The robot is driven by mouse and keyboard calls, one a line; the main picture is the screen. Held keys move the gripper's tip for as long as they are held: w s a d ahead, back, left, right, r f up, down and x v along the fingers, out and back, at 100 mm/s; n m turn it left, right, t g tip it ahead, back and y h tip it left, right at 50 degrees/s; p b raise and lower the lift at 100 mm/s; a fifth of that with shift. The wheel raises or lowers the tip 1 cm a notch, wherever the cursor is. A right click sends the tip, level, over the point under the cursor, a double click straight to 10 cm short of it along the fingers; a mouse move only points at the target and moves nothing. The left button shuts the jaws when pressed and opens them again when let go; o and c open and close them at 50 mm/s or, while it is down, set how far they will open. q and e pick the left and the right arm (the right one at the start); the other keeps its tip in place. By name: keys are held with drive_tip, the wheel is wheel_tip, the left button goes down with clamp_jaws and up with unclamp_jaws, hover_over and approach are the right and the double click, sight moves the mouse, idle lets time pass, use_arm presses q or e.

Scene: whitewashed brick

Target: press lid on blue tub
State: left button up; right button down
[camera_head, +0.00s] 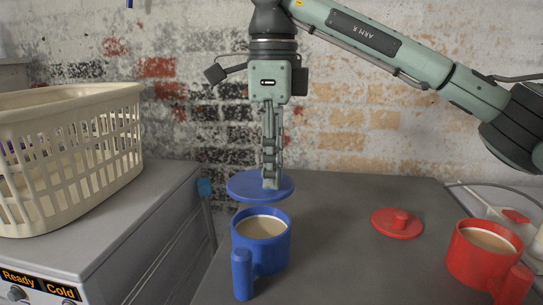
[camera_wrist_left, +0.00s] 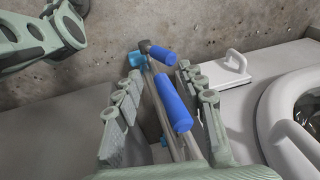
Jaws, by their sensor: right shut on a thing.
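The blue tub (camera_head: 276,257), a mug-like cup with a handle at its front left, stands upright and uncovered on the dark grey table, filled with a tan liquid. My right gripper (camera_head: 271,186) points down and is shut on the blue lid (camera_head: 243,187), a flat disc. The lid appears above and behind the tub's rim, apart from it; the gripper hides the lid's knob. My left gripper (camera_wrist_left: 159,73) shows only in the left wrist view, its fingers apart. Blue-handled rods (camera_wrist_left: 174,102) lie beyond and between the fingers; no grip on them shows.
A red lid (camera_head: 397,226) lies on the table, with a red tub (camera_head: 482,262) of tan liquid at right. A cream basket (camera_head: 70,150) stands on a grey machine (camera_head: 135,215) at left. A brick wall stands behind. The table between the tubs is clear.

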sight(273, 194)
drive_tip(key=shift+f, duration=0.5)
drive_tip(key=shift+s+f+b, duration=0.1)
drive_tip(key=shift+f+b, duration=0.35)
drive_tip(key=shift+f, duration=0.5)
drive_tip(key=shift+f+b, duration=0.5)
drive_tip(key=shift+f, duration=0.35)
use_arm(q)
drive_tip(key=w+r, duration=0.3)
drive_tip(key=r, duration=0.3)
drive_tip(key=shift+w+d+r+t, duration=0.25)
drive_tip(key=shift+d+r+t, duration=0.05)
drive_tip(key=shift+d+t, duration=0.15)
use_arm(e)
drive_tip(key=shift+f, duration=0.1)
use_arm(q)
drive_tip(key=shift+r, duration=0.1)
use_arm(e)
drive_tip(key=shift+f, duration=0.15)
drive_tip(key=c, duration=0.8)
unclamp_jaws()
drive_tip(key=shift+o, duration=0.2)
